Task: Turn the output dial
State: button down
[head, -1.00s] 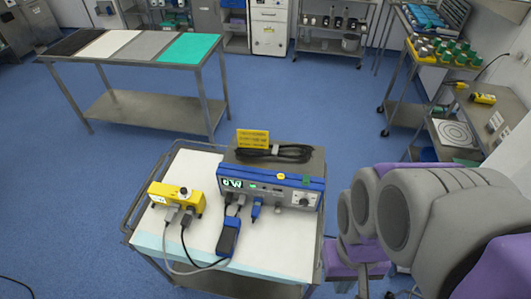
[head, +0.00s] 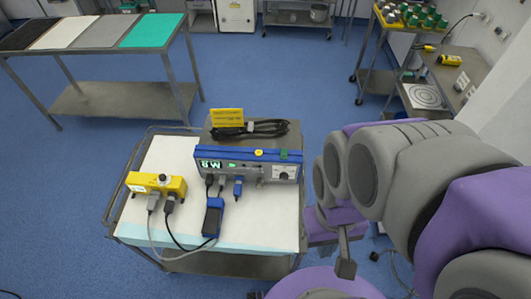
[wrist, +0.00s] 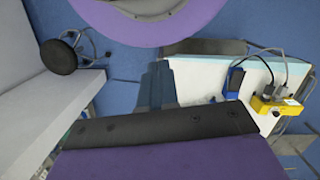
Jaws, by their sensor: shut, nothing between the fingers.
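The output dial (head: 283,172) is a small round knob on a pale panel at the right end of a blue and grey unit (head: 225,156). The unit stands at the back of a cart with a white top. Its lit display faces me, and a yellow and a green marker sit on its top edge. My gripper (head: 345,268) hangs beyond the cart's right edge, to the right of the dial and apart from it. In the wrist view my gripper (wrist: 158,82) is shut and empty. The dial cannot be made out there.
A yellow box (head: 155,185) with plugged cables and a blue pedal (head: 212,217) lie on the cart (head: 262,225); both also show in the wrist view. Blue floor surrounds the cart.

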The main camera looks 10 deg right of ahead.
aim_at(283, 175)
jog(key=k+j, duration=0.1)
jog(key=j, duration=0.5)
jog(key=k+j, duration=0.1)
jog(key=j, duration=0.45)
jog(key=k+j+u, duration=0.1)
jog(key=j, duration=0.5)
